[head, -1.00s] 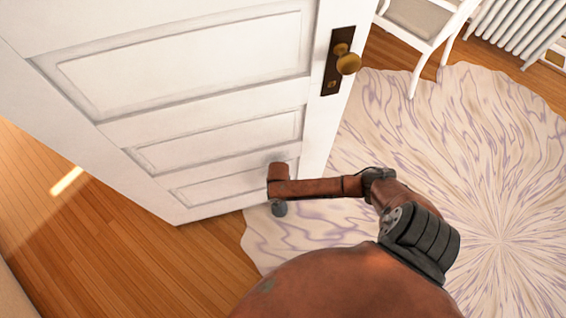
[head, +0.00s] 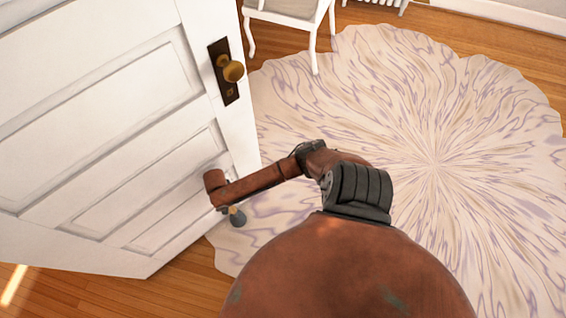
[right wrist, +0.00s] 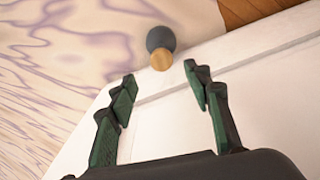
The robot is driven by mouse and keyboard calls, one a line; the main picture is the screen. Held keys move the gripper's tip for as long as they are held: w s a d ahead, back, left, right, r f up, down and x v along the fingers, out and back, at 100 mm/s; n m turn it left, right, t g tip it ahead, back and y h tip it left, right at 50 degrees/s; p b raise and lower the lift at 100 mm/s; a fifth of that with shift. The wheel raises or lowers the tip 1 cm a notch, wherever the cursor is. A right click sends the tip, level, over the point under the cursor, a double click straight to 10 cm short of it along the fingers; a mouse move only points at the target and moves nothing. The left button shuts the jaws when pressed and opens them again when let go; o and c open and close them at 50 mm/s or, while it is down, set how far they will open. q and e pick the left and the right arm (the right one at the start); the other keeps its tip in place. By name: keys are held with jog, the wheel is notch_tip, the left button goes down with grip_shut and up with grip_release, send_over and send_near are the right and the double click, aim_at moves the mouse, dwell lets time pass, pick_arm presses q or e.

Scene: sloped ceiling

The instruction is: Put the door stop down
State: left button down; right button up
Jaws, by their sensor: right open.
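The door stop (head: 238,217) is a small dark grey rounded piece with a tan wooden end, by the bottom edge of the white door (head: 125,130). In the right wrist view the door stop (right wrist: 160,47) is just beyond my right fingertips, with its tan end towards them. I cannot tell whether it rests on the floor or is fixed to the door. My right gripper (right wrist: 160,78) is open and empty, its dark green fingers apart in front of the door's white surface. In the head view my right arm reaches to the door's lower part; its fingers are mostly hidden. My left gripper is out of view.
The door has a brass knob (head: 233,71) on a dark plate near its edge. A pale purple-veined rug (head: 430,120) covers the floor to the right. A white chair (head: 290,15) stands behind the door's edge. Bare wood floor (head: 180,285) shows below the door.

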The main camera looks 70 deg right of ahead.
jog(key=s+a+f+n+y, duration=0.1)
jog(key=s+a+f+n, duration=0.25)
jog(key=s, duration=0.65)
jog(key=s+a+f+n+y, duration=0.15)
jog(key=s+a, duration=0.25)
jog(key=s, duration=0.5)
jog(key=s+d+r+n+h, duration=0.1)
jog(key=s+d, duration=0.2)
jog(key=s, duration=0.5)
jog(key=s+d+r+n+h, duration=0.1)
jog(key=s+d+n, duration=0.1)
jog(key=s, duration=0.7)
jog(key=shift+d+r+n, duration=0.15)
jog(key=shift+d+n, duration=0.15)
jog(key=shift+d, duration=0.15)
pick_arm(q)
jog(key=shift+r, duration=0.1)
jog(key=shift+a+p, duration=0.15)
jog(key=shift+p, duration=0.15)
